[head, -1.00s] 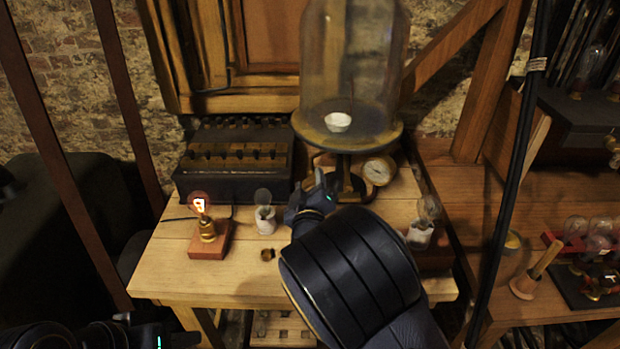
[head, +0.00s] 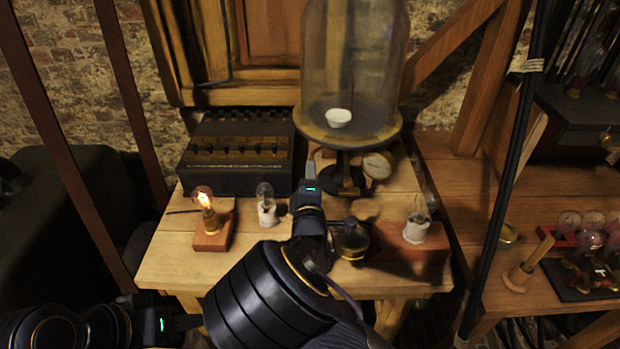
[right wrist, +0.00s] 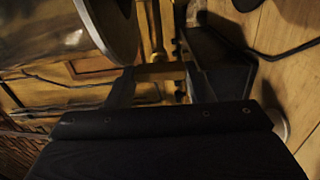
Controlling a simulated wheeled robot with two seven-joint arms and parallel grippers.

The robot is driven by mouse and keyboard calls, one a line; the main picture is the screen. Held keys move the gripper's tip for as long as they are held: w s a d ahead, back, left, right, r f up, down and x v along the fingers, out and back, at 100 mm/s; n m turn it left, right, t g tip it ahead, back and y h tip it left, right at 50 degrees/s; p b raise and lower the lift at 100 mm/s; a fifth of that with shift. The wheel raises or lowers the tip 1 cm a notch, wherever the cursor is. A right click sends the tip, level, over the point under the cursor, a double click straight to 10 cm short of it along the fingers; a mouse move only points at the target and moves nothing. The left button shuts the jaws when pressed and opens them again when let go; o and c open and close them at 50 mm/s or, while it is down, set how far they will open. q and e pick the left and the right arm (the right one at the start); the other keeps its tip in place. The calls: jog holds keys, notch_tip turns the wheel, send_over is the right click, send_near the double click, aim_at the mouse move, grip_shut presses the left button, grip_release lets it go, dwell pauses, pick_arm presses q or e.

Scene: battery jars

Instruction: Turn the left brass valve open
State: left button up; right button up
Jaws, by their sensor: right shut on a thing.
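The glass bell jar (head: 355,60) stands on a round brass-rimmed plate, with a small white cup inside. Brass pipework and a dial gauge (head: 377,165) sit under the plate. My right gripper (head: 309,178) is beside the left side of this pipework. In the right wrist view its two fingers stand either side of a brass bar, the left valve's handle (right wrist: 160,72), and are shut on it. The valve is largely hidden by the gripper in the head view. My left gripper (head: 185,324) is low at the left, away from the valve; its jaw opening is unclear.
A lit bulb on a wooden block (head: 211,235), a small unlit bulb (head: 266,205) and a dark switch box (head: 238,155) stand left on the table.

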jog(key=shift+n, duration=0.3)
jog(key=o, duration=1)
jog(key=shift+c, duration=0.2)
jog(key=s+b, duration=0.1)
jog(key=s, duration=0.7)
